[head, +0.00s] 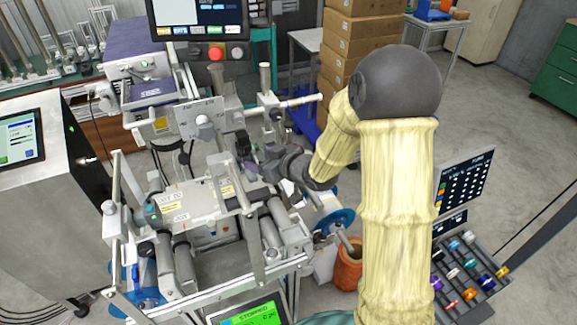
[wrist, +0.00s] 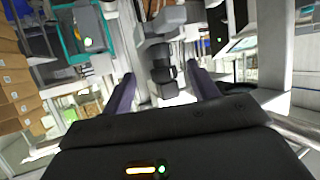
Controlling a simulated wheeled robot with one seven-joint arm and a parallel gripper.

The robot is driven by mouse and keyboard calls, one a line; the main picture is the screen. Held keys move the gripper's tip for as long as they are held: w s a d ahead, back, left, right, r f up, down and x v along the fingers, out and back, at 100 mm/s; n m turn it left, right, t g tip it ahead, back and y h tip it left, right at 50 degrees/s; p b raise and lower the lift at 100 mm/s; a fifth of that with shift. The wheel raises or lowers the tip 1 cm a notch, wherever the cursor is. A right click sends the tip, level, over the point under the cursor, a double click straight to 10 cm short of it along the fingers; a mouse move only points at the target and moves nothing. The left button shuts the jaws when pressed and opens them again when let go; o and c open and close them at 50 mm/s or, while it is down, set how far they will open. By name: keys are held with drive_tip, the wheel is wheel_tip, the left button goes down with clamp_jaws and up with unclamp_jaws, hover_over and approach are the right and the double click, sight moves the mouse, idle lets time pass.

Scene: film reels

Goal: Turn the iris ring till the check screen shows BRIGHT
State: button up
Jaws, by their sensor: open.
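My gripper (head: 258,162) is over the middle of the machine in the head view. In the wrist view its two dark fingers (wrist: 160,78) are spread apart and empty. A black ridged cylinder (wrist: 162,72), which looks like the lens with the iris ring, is ahead between the fingers, with no clear contact visible. In the head view the ring cannot be made out beside my gripper. A monitor (head: 197,14) is at the top and a green display (head: 252,314) at the bottom edge. Their text is too small to read, and I cannot tell which is the check screen.
A metal frame with rollers (head: 268,228) surrounds the work spot. A red button (head: 216,53) sits below the monitor. Cardboard boxes (head: 362,35) are stacked behind. A rack of coloured items (head: 468,270) and an orange bin (head: 347,268) stand at right. Open floor lies at far right.

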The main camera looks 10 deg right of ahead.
drive_tip(key=v, duration=1.1)
drive_tip(key=shift+d, duration=0.15)
drive_tip(key=shift+s, duration=0.1)
drive_tip(key=d+f+m+h+p, duration=0.1)
drive_tip(key=d+m+h, duration=0.2)
drive_tip(key=d+h, duration=0.25)
drive_tip(key=s+d+m+g+h+p, duration=0.1)
drive_tip(key=s+m+g, duration=0.1)
drive_tip(key=s+g, duration=0.2)
drive_tip(key=s+d+f+m+g+h+p, duration=0.1)
drive_tip(key=s+m+g+h, duration=0.1)
drive_tip(key=s, duration=0.8)
drive_tip(key=shift+s+f+m+g, duration=0.3)
drive_tip(key=shift+s+m+g, duration=0.1)
drive_tip(key=shift+g, duration=0.5)
drive_tip(key=shift+w, duration=0.1)
